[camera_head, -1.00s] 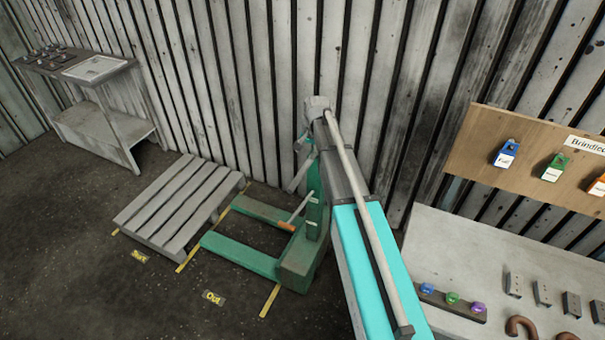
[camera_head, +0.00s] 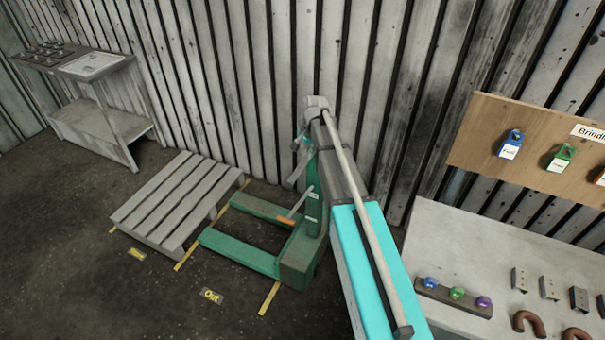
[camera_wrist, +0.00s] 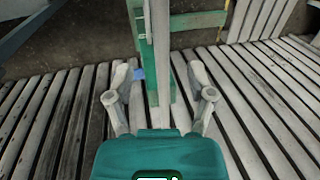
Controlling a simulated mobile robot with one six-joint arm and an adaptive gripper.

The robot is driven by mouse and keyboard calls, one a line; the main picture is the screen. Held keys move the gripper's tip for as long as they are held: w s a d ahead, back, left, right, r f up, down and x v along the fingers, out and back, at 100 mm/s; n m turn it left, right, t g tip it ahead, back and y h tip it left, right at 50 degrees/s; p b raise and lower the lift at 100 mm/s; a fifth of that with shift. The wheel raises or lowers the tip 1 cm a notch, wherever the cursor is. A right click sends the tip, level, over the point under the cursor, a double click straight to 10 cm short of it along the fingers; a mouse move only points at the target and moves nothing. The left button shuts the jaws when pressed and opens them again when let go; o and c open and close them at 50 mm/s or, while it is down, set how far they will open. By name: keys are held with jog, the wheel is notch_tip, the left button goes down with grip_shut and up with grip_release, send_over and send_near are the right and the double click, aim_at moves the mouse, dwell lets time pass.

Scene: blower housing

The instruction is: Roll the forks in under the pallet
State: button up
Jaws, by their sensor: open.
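The grey slatted pallet (camera_head: 178,205) lies on the floor at the left in the head view. The green fork truck (camera_head: 300,255) stands right of it. Its two forks (camera_head: 238,254) point at the pallet, and their tips lie just outside its right edge. A lever with an orange part (camera_head: 286,221) sits on the truck. My gripper (camera_wrist: 160,97) is open in the wrist view, its fingers on either side of a pale upright bar and a green post (camera_wrist: 160,50). I cannot tell whether they touch. In the head view my arm partly hides the truck's upright.
Yellow floor lines and "Start" and "Out" labels (camera_head: 211,296) mark the floor. A plank wall (camera_head: 230,80) stands close behind. A grey table (camera_head: 100,115) is at the far left. A bench (camera_head: 430,240) and a tag board (camera_head: 480,150) are at the right. The front-left floor is clear.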

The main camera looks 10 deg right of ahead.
aim_at(298, 170)
jog(key=shift+w+a+f+b, duration=0.2)
jog(key=shift+a+f+b, duration=0.05)
jog(key=shift+f+b, duration=1.35)
jog(key=shift+w+a+f+b, duration=0.15)
jog(key=shift+a+f+b, duration=0.15)
jog(key=shift+f+b, duration=1.3)
jog(key=shift+w+a+f+b, duration=0.2)
jog(key=shift+a+f+b, duration=0.05)
jog(key=shift+f+b, duration=1.35)
jog(key=shift+f, duration=0.15)
